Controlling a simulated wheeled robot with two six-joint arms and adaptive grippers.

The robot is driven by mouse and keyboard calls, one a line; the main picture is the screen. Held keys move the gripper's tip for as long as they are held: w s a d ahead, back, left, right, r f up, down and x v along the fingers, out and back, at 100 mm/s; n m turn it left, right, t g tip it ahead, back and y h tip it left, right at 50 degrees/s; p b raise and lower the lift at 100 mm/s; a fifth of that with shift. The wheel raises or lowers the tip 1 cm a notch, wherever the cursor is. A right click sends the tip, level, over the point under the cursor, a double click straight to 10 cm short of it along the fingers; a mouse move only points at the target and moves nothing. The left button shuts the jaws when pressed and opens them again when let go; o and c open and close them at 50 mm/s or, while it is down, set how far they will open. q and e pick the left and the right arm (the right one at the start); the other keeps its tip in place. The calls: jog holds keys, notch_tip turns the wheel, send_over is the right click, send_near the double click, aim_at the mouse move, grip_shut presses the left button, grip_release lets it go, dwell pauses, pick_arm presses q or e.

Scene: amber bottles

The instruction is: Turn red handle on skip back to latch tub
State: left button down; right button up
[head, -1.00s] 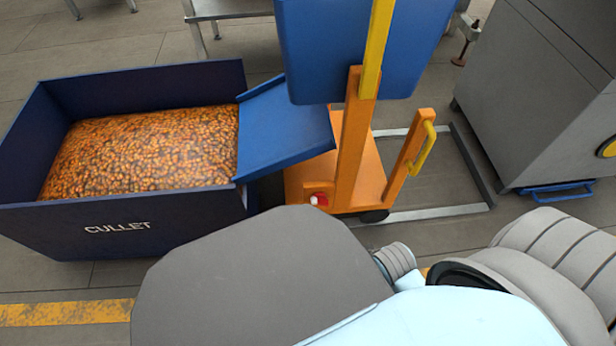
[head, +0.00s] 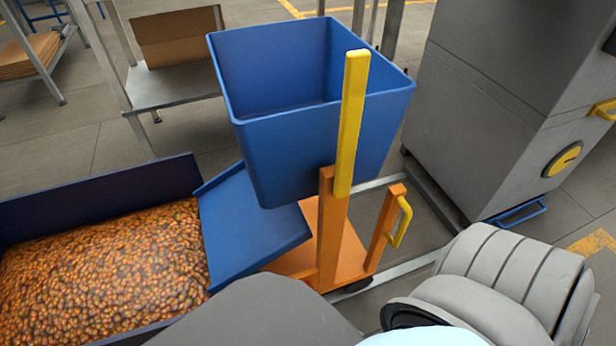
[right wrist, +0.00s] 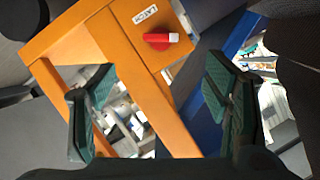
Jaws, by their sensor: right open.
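The skip's blue tub (head: 300,110) sits upright on an orange wheeled frame (head: 333,240) and looks empty inside. A yellow bar (head: 351,120) stands up in front of the tub. In the right wrist view, the red handle (right wrist: 158,41) with a pale tip sits on the orange frame (right wrist: 100,40) beside a white LATCH label (right wrist: 146,13). My right gripper (right wrist: 158,105) is open and empty, its two green-padded fingers apart, with the handle beyond and between them towards the top. In the head view my own arm hides the handle. My left gripper is not in view.
A dark blue bin (head: 100,195) full of amber pieces stands at the left, with a blue chute (head: 250,225) between it and the skip. A grey machine (head: 500,100) stands at the right. A steel table (head: 180,85) with a cardboard box is behind.

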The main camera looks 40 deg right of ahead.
jog(key=b, duration=0.3)
send_near(308, 294)
jog(key=a+f+x, duration=0.1)
jog(key=x, duration=0.5)
jog(key=b+x, duration=0.1)
jog(key=x, duration=0.1)
jog(key=shift+w+d+r, duration=0.1)
jog(key=shift+w+d, duration=0.3)
jog(key=shift+d, duration=0.05)
jog(key=shift+w, duration=0.3)
jog(key=c, duration=1.2)
jog(key=shift+o, duration=0.2)
jog(key=shift+m+t+y, duration=0.3)
jog(key=shift+m, duration=0.2)
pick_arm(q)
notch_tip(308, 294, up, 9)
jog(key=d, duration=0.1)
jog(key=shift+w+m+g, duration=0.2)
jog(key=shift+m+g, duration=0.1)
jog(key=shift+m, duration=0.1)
pick_arm(e)
jog(key=o, duration=1.2)
jog(key=shift+c, duration=0.2)
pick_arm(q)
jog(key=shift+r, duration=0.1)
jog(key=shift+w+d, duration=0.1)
pick_arm(e)
jog(key=d+v, duration=0.1)
jog(key=v, duration=1.1)
jog(key=shift+a, duration=0.45)
